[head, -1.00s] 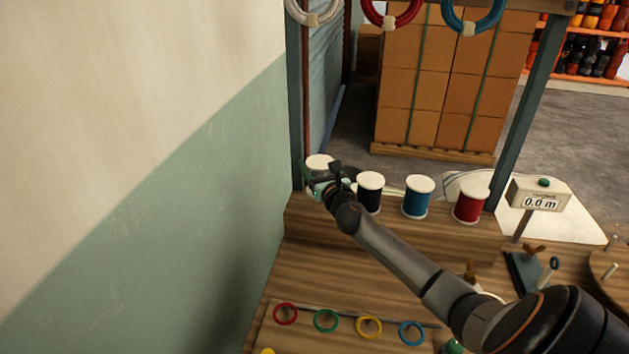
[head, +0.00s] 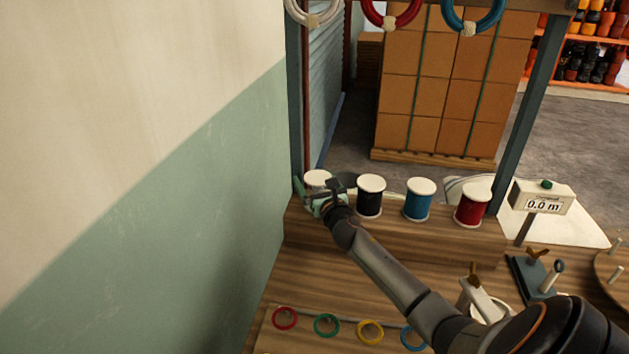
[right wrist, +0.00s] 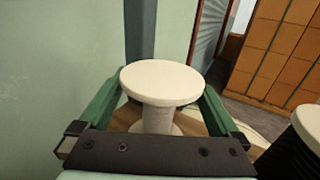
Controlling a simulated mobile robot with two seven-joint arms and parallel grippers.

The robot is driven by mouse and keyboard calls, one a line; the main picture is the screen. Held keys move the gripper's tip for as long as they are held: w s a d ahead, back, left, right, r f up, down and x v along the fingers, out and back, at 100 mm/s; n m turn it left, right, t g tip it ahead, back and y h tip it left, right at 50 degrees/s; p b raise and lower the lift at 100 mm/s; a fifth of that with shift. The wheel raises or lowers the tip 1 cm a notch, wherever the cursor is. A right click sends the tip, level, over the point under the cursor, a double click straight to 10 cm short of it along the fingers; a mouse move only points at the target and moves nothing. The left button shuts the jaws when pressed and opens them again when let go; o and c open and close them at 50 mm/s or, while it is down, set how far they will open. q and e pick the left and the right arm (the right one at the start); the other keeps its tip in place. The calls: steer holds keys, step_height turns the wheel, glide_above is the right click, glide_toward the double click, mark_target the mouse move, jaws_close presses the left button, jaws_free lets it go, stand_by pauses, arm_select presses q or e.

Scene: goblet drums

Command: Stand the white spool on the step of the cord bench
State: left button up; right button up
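The white spool (head: 317,176) stands upright at the left end of the raised wooden step (head: 440,234) of the cord bench, in line with the other spools. It also shows in the right wrist view (right wrist: 160,84), its round top flange in full and its core below. My right gripper (head: 320,190) is around the spool, low down. Its green fingers (right wrist: 158,105) are spread on both sides of the spool, with gaps to the core. The spool's base is mostly hidden by the flange and gripper. My left gripper is not in view.
A black spool (head: 370,198), a blue spool (head: 419,200) and a red spool (head: 472,206) stand right of the gripper. The wall (head: 215,190) and a post lie close on the left. Cord rings (head: 389,16) hang above. A length counter (head: 541,198) stands at right.

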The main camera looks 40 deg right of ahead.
steer(key=shift+r, duration=0.15)
steer(key=v, duration=1.2)
steer(key=shift+p, duration=0.4)
